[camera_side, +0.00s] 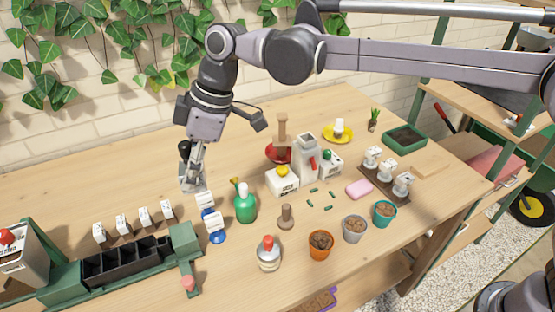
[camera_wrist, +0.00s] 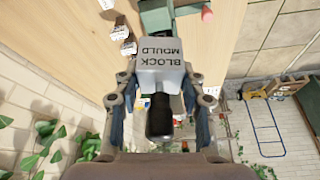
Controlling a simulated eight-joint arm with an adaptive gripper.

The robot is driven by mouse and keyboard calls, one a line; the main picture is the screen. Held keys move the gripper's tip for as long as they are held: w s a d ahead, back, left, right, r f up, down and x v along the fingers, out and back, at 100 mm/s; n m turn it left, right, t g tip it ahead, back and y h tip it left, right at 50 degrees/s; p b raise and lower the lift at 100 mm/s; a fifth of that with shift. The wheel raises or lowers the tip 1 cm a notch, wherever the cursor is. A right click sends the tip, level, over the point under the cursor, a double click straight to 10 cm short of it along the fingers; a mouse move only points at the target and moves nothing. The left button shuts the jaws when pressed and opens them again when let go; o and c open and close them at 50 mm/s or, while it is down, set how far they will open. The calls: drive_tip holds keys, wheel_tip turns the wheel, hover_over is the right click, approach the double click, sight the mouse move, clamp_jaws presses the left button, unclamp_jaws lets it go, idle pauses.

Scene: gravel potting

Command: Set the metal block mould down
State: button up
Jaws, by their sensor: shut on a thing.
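The metal block mould (camera_side: 193,182) is a pale grey block with a dark knob handle. In the wrist view the mould (camera_wrist: 160,52) shows the words BLOCK MOULD, upside down, and its black handle points towards the camera. My gripper (camera_side: 197,158) is shut on the mould, with one finger on each side in the wrist view (camera_wrist: 162,98). In the side view the mould is over the wooden table's (camera_side: 120,190) back left part. I cannot tell whether its underside touches the wood.
A green-ended black compartment tray (camera_side: 125,262) and several white-tagged pieces (camera_side: 122,224) lie to the left front. White tags on blue bases (camera_side: 216,232) and a green spray bottle (camera_side: 245,206) stand close on the right. Bare wood lies left of the mould.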

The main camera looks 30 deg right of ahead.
drive_tip(key=s+a+n+g, duration=0.1)
drive_tip(key=s+a+n, duration=0.25)
drive_tip(key=a, duration=0.25)
wheel_tip(320, 180, down, 11)
drive_tip(key=shift+m, duration=0.25)
drive_tip(key=s+a+f, duration=0.2)
drive_tip(key=a, duration=0.1)
drive_tip(key=s+a+f, duration=0.1)
drive_tip(key=a+f, duration=0.1)
drive_tip(key=a, duration=0.1)
drive_tip(key=s+a+f, duration=0.2)
drive_tip(key=a, duration=0.1)
drive_tip(key=shift+s+a+f, duration=0.3)
drive_tip(key=shift+a, duration=0.05)
drive_tip(key=shift+f, duration=2.05)
drive_tip(key=shift+f, duration=0.1)
drive_tip(key=o, duration=1.3)
